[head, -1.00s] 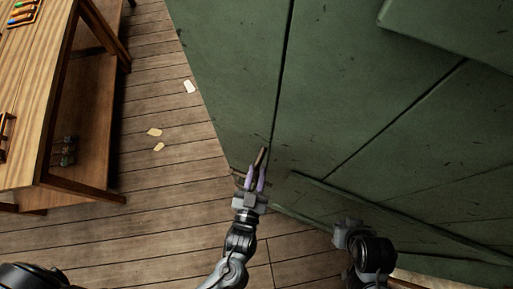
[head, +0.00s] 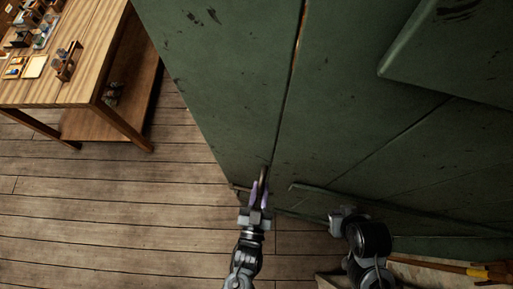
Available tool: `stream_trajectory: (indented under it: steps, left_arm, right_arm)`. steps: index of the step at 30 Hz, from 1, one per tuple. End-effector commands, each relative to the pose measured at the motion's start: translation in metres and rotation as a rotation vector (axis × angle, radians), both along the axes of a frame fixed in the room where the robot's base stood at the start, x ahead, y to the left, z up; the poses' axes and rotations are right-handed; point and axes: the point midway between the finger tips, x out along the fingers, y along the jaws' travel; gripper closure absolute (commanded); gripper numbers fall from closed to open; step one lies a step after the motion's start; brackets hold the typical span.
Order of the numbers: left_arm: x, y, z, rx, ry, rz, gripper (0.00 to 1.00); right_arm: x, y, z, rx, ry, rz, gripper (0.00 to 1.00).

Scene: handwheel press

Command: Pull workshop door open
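A large green plank door (head: 230,80) fills the upper middle and right of the head view, its free edge running diagonally down on the left. A dark, slim handle (head: 263,175) stands at its lower left part. My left gripper (head: 259,192) has its purple fingers on either side of the handle and appears closed on it; the exact contact is small and partly hidden. My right gripper (head: 345,218) is beside the lower part of the door, to the right of the left one. Its fingers are not clear.
A wooden workbench (head: 85,85) with small items on top stands at upper left. The plank floor (head: 110,215) between it and the door is clear. A yellow-and-brown object (head: 470,270) lies at lower right. A raised green brace (head: 455,50) crosses the door.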

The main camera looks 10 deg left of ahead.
Motion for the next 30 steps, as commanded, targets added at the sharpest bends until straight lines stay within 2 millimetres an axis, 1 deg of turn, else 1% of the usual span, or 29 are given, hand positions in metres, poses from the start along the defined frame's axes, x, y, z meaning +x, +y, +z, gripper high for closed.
stream_trajectory:
  steps: [16, 17, 18, 20, 30]
  left_arm:
    - [-0.0038, -0.0028, -0.0026, 0.003, 0.006, -0.013, 1.00]
    - [-0.0038, -0.0028, -0.0026, 0.003, 0.006, -0.013, 0.73]
    - [-0.0038, -0.0028, -0.0025, 0.003, 0.005, -0.013, 0.67]
    - [-0.0037, -0.0028, -0.0023, 0.002, 0.005, -0.013, 0.59]
    - [-0.0056, -0.0027, -0.0018, 0.001, 0.004, -0.013, 0.59]
  right_arm:
    - [0.0006, -0.0016, 0.0011, -0.007, -0.002, 0.005, 1.00]
    - [0.0007, -0.0016, 0.0011, -0.007, -0.002, 0.005, 1.00]
    - [0.0006, -0.0015, 0.0011, -0.006, -0.002, 0.004, 1.00]
    - [0.0007, -0.0013, 0.0012, -0.006, -0.002, 0.004, 1.00]
    - [0.0008, 0.0003, 0.0008, 0.001, -0.002, -0.001, 1.00]
